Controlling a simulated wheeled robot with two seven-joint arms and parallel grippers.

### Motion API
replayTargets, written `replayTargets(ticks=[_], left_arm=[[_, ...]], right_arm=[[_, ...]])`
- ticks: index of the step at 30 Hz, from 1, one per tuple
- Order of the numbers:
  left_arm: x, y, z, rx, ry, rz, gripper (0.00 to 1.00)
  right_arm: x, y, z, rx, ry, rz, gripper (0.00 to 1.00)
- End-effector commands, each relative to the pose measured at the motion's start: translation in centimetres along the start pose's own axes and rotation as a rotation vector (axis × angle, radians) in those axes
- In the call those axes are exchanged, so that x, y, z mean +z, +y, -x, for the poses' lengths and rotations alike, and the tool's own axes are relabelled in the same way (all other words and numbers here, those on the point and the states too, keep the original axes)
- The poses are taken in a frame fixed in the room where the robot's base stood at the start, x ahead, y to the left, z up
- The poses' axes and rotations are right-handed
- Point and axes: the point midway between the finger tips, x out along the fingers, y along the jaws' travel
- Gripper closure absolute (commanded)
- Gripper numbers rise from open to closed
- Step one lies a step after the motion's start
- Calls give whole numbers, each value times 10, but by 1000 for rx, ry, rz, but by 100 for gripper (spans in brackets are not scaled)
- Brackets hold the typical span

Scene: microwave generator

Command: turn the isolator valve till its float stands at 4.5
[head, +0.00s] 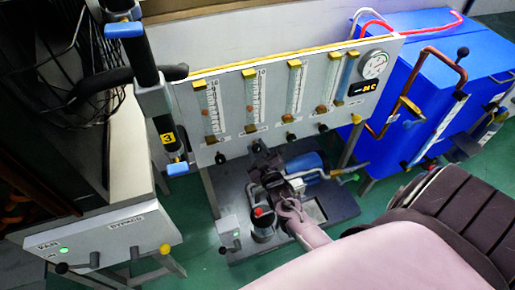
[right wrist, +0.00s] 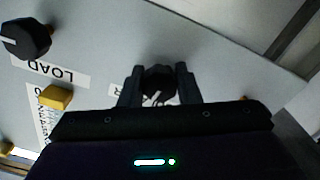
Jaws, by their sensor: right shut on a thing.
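The flowmeter panel (head: 235,141) stands in the middle of the head view, with several upright scaled tubes and a row of black knobs below them. My right gripper (head: 258,150) is at the second knob from the left. In the right wrist view, my right gripper (right wrist: 159,84) is shut on a black knob (right wrist: 158,80) with a pale pointer line. The label beside it is mostly hidden; an upside-down R shows, fitting the isolator valve. The tube above this knob (head: 251,96) has an orange float (head: 250,108) near mid-scale; its exact reading is too small to tell. My left gripper is out of view.
A neighbouring black knob (right wrist: 26,38) sits by the LOAD label (right wrist: 50,72). A blue cabinet (head: 425,85) with copper pipe stands right of the panel. A black post (head: 145,70) with blue clamps stands left. A grey box (head: 105,232) is at lower left.

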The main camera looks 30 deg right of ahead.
Motion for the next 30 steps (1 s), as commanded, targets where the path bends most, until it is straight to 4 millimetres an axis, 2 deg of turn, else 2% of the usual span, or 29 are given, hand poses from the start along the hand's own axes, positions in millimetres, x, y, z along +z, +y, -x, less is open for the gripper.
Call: replayTargets(ticks=[10, 11, 16, 25, 30], left_arm=[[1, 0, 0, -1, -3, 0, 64], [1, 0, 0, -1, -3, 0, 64], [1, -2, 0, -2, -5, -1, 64], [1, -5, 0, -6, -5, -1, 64], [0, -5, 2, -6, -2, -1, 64]], right_arm=[[1, -1, 0, -2, -1, 3, 93], [1, -1, 0, -2, -1, 3, 69], [0, 0, 0, -1, -1, 2, 48], [0, 0, 3, -1, -1, 2, 48], [1, -1, 24, -2, -2, 2, 48]])
